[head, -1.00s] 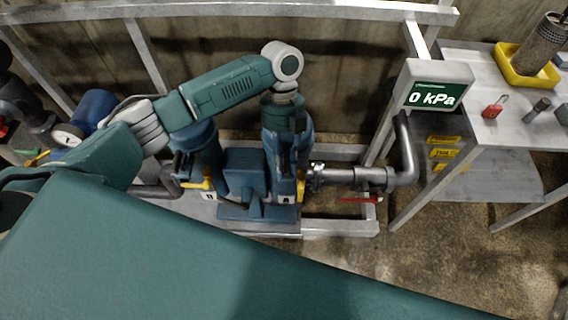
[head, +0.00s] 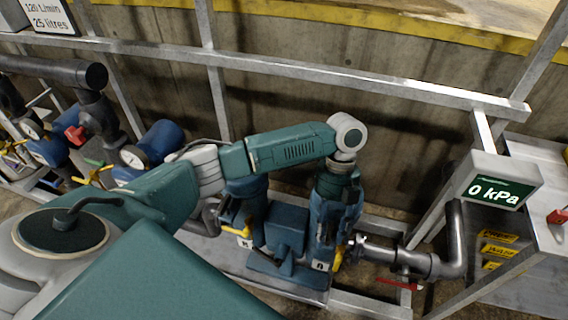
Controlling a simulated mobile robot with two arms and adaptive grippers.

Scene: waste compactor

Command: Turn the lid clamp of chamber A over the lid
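Two blue upright chambers stand side by side on a metal frame. Each has a small white letter plate and a yellow handle low on its front. The right chamber (head: 325,235) has a plate (head: 320,265) that seems to read A, but it is tiny. My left gripper (head: 338,196) points down at the top of this chamber. Its wrist and body cover the lid and the clamp, and its fingers blend into the blue parts, so I cannot tell whether they are open or touching anything. The left chamber (head: 246,195) is partly behind my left arm. My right gripper is out of view.
A pressure display (head: 497,187) reads 0 kPa at the right, beside a metal table. A grey pipe (head: 420,262) with a red lever (head: 398,284) leaves the right chamber. A frame rail (head: 360,78) crosses behind. Blue pumps and gauges stand at the left.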

